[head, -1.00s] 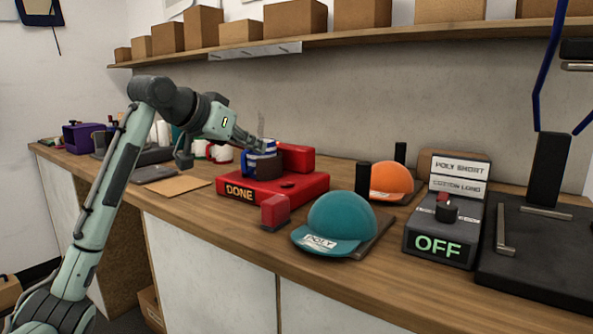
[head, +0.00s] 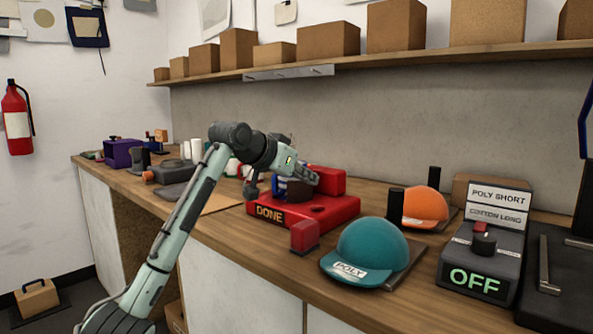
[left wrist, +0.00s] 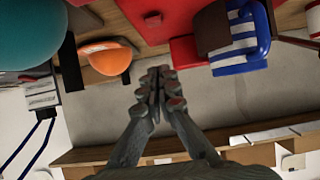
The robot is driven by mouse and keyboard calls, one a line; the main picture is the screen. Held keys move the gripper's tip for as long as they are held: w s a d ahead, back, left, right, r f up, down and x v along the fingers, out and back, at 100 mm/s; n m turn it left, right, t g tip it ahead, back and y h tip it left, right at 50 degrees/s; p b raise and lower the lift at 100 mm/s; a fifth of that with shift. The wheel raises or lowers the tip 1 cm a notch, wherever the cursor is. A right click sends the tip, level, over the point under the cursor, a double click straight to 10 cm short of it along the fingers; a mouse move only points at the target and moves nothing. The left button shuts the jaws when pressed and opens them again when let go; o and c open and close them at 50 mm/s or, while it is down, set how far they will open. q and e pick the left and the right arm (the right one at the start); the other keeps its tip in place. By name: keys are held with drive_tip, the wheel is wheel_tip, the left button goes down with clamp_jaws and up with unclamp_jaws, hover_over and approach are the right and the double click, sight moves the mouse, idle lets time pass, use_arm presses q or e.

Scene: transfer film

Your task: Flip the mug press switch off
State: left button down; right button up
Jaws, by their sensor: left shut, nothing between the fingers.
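The mug press (head: 345,207) is a red machine on the bench with a lit "DONE" sign on its front. A blue-and-white striped mug (left wrist: 243,35) with a brown band (left wrist: 212,28) sits in the press. My left gripper (head: 312,177) is shut and empty, above the press beside the mug, partly covering the mug in the head view. In the left wrist view its fingertips (left wrist: 156,76) are together and apart from the press. My right gripper is out of view.
A teal cap (head: 368,252) and an orange cap (head: 426,205) lie to the right. A grey control box (head: 482,260) reads "OFF". Boxes fill the wall shelf (head: 230,77).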

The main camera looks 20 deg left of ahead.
sight(312, 213)
use_arm(q)
drive_tip(key=shift+w+d+f, duration=0.2)
drive_tip(key=shift+w+f, duration=0.35)
drive_tip(key=shift+f, duration=0.05)
drive_tip(key=shift+w+d+f, duration=0.2)
drive_tip(key=shift+w+f, duration=0.35)
drive_tip(key=shift+s+a+f, duration=0.1)
drive_tip(key=shift+s+f, duration=0.1)
drive_tip(key=shift+f, duration=0.3)
drive_tip(key=shift+s+a+f, duration=0.1)
drive_tip(key=shift+s+f, duration=0.05)
drive_tip(key=shift+f, duration=0.3)
drive_tip(key=shift+s+f, duration=0.1)
drive_tip(key=shift+f, duration=0.35)
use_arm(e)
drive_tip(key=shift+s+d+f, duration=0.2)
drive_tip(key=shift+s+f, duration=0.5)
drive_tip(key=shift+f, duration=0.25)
use_arm(q)
drive_tip(key=shift+f, duration=0.15)
